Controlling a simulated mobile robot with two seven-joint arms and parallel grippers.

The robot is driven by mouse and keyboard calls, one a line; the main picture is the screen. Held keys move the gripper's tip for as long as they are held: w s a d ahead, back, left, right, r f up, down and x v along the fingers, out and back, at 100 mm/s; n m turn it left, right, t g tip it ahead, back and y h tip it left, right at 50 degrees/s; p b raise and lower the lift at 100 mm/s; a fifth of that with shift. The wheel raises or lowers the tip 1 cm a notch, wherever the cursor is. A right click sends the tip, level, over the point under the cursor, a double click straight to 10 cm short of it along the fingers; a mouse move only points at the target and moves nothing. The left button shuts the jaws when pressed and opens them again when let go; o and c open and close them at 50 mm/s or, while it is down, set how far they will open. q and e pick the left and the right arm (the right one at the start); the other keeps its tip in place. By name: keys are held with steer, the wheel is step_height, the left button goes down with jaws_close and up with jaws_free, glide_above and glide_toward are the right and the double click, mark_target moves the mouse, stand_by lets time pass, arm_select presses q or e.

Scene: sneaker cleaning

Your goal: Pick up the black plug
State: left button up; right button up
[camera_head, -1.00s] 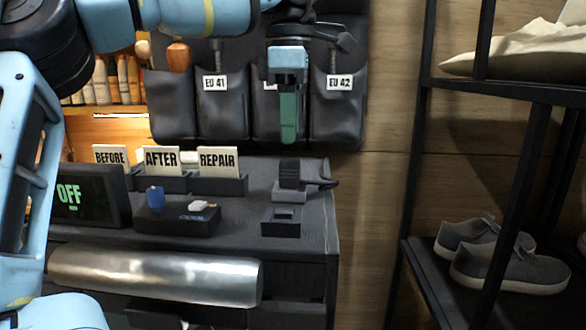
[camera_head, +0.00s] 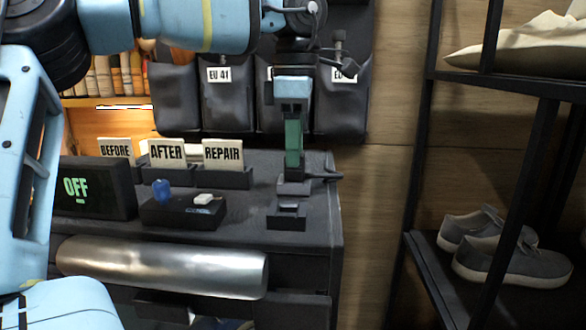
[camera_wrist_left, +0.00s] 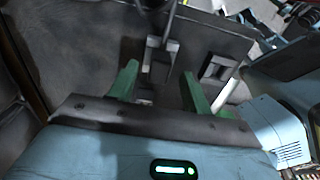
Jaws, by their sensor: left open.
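The black plug (camera_head: 297,177) stands on a small grey base near the right end of the dark bench, with its cable reaching to the right. My left gripper (camera_head: 293,168) points down over it, and its green fingers hide most of the plug in the head view. In the left wrist view the plug (camera_wrist_left: 157,62) lies ahead, between the two spread green fingers (camera_wrist_left: 160,69). The fingers are open, and I see no grip on the plug. My right gripper is not in view.
A small dark block with a slot (camera_head: 287,216) sits just in front of the plug. A dark tray (camera_head: 180,214) with a blue item, card stands (camera_head: 224,178) and an OFF display (camera_head: 95,188) are to the left. A shoe shelf (camera_head: 425,270) stands at the right.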

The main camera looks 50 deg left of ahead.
arm_select(q)
steer(key=shift+f, duration=1.45)
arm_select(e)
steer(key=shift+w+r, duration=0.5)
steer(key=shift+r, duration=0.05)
arm_select(q)
steer(key=c, duration=1)
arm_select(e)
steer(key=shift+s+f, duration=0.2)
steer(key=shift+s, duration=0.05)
arm_select(q)
steer(key=shift+r, duration=0.1)
